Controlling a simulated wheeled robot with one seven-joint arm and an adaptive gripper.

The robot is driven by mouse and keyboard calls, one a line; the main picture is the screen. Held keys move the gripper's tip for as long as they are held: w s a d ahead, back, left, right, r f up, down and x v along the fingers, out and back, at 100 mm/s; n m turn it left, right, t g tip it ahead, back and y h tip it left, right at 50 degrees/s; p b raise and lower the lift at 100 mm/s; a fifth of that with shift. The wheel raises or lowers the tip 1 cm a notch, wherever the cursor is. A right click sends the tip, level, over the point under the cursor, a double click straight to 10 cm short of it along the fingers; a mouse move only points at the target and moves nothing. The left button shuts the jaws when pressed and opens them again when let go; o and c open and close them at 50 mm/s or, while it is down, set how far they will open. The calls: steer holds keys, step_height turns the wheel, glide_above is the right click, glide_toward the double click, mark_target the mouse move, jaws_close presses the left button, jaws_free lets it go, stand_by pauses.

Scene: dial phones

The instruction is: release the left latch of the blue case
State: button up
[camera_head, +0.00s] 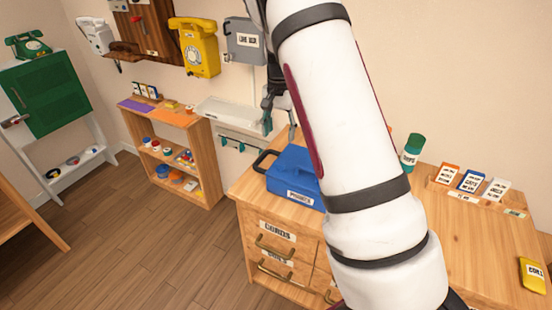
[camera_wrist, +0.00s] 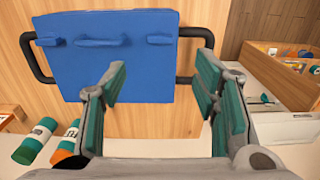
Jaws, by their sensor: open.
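The blue case (camera_head: 290,182) lies on the wooden desk, partly hidden behind my arm. In the wrist view the blue case (camera_wrist: 125,75) fills the upper left, with black bar handles on its two sides. Three blue raised parts show on it: one at the left (camera_wrist: 47,42), one in the middle (camera_wrist: 100,41) and one at the right (camera_wrist: 160,39). I cannot tell which are latches. My gripper (camera_wrist: 160,82) is open and empty, its green-padded fingers apart below the raised parts in the picture. In the head view my gripper (camera_head: 279,122) is above the case, apart from it.
The desk (camera_head: 440,250) also carries a green cylinder (camera_head: 411,152), a rack of cards (camera_head: 470,185) and a yellow item (camera_head: 533,274). A low shelf (camera_head: 175,150) stands to the left. A yellow phone (camera_head: 198,45) and a grey box (camera_head: 245,40) hang on the wall.

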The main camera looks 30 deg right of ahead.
mark_target(279, 164)
step_height(279, 164, down, 12)
steer(key=shift+r+p, duration=0.1)
steer(key=shift+p, duration=0.7)
steer(key=shift+c, duration=0.6)
steer(key=c, duration=1)
